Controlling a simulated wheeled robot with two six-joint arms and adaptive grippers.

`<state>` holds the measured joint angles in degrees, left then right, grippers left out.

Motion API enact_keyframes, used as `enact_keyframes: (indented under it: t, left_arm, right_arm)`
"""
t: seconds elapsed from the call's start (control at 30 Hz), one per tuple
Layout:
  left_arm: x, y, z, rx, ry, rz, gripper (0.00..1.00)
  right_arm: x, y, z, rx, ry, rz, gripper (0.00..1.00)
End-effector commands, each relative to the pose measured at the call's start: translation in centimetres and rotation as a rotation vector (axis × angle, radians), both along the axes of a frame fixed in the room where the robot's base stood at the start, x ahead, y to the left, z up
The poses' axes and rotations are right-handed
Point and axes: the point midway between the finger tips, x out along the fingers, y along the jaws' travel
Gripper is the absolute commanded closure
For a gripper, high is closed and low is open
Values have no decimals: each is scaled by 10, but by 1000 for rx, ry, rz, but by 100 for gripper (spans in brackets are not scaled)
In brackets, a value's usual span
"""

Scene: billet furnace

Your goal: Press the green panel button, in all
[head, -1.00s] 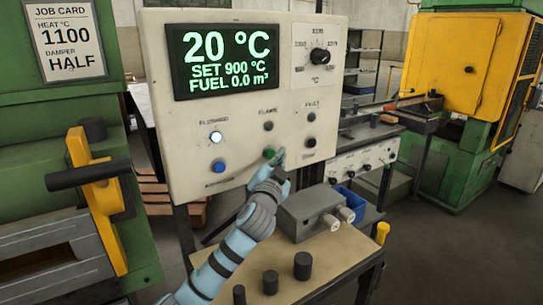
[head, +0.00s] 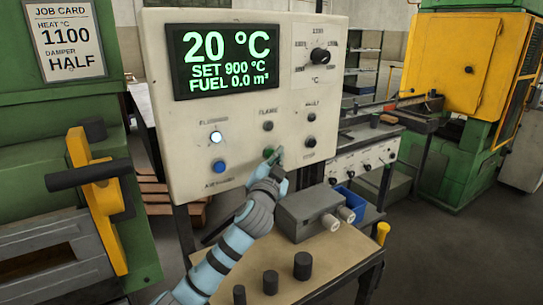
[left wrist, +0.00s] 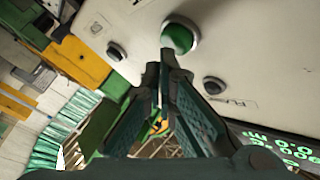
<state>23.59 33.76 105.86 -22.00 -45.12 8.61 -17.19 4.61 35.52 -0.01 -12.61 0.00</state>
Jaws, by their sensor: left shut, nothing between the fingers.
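The green button (head: 268,152) sits low on the white control panel (head: 235,175), partly covered by my gripper in the head view. My right gripper is not in view.
A lit white button (head: 216,138) and a blue button (head: 219,166) are left of the green one. Dark knobs are to the right. Below, a table (head: 330,255) holds a grey box (head: 305,215) and several dark cylinders. A green furnace (head: 90,165) stands left.

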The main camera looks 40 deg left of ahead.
Motion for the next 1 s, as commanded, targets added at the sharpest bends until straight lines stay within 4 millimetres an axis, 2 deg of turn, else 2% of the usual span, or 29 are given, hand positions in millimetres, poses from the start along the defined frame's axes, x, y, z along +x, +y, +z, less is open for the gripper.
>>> enact_keyframes:
  t: [1.0]
  left_arm:
    - [3,9,0,0,0,0,100]
  right_arm:
    - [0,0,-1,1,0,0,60]
